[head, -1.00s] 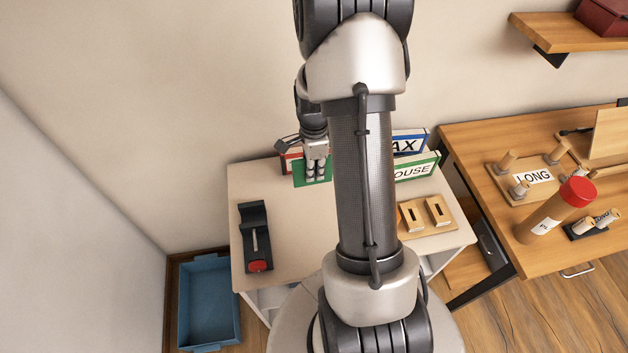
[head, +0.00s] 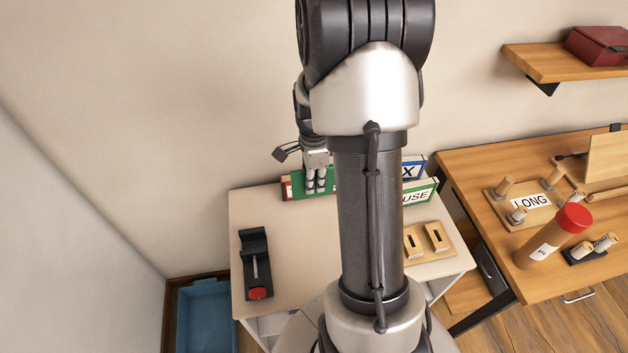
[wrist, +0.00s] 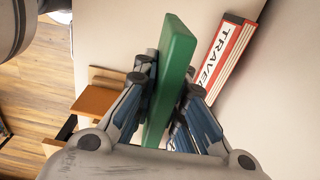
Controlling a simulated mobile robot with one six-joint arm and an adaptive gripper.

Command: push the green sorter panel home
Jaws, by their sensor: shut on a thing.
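My gripper (head: 316,188) is shut on the green sorter panel (wrist: 172,80), which stands on edge between its fingers in the wrist view. In the head view the panel (head: 299,186) is at the back of the pale cabinet top (head: 285,235), close to the wall. A red and white box lettered TRAVEL (wrist: 226,55) is beside the panel in the wrist view, apart from it there. In the head view a bit of this box (head: 286,188) shows at the panel's left. My arm hides the middle of the cabinet's back; I cannot see the panel's lower edge clearly.
Blue-edged (head: 411,168) and green-edged (head: 420,192) lettered boxes stand right of my arm. A slotted wooden block (head: 436,236) lies nearer. A black device with a red knob (head: 256,262) is at front left. A blue bin (head: 207,315) is on the floor. A wooden desk (head: 480,160) stands right.

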